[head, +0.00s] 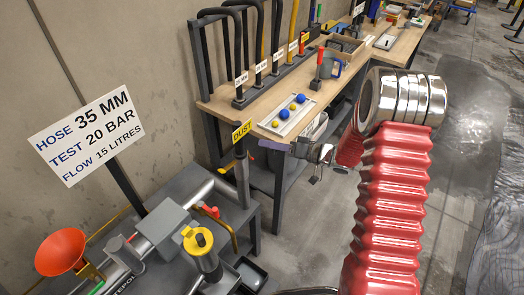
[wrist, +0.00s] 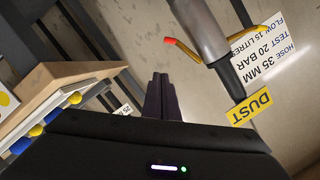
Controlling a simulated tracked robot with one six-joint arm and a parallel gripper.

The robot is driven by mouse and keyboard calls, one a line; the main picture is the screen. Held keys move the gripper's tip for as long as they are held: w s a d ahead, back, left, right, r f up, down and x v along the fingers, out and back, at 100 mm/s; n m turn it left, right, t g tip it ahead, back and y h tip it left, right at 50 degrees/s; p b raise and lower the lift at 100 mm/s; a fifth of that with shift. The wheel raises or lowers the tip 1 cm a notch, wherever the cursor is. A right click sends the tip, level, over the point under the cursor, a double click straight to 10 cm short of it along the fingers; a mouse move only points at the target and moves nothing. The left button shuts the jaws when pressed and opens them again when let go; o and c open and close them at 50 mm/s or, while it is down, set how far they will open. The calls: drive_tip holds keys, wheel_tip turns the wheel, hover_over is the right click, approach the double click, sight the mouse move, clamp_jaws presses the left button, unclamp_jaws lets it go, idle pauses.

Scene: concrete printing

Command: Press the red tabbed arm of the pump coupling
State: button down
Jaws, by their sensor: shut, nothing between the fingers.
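The pump coupling (wrist: 200,30) is a grey pipe end in the upper middle of the wrist view, with a curved arm on each side. The red tabbed arm (wrist: 171,41) points left there; its tip is red and the rest yellow. The other arm (wrist: 262,57) is yellow. In the head view the red tab (head: 210,211) shows above the pump bench at lower left, with a yellow-brown curved arm beside it. My gripper (wrist: 160,78) is shut and empty, its fingertips apart from the red tab, below and left of it in the wrist view.
An orange funnel (head: 61,251) and yellow-capped valve (head: 199,241) stand near the coupling. Open floor lies to the right.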

drive_tip(key=v, duration=0.9)
drive_tip(key=shift+s, duration=0.2)
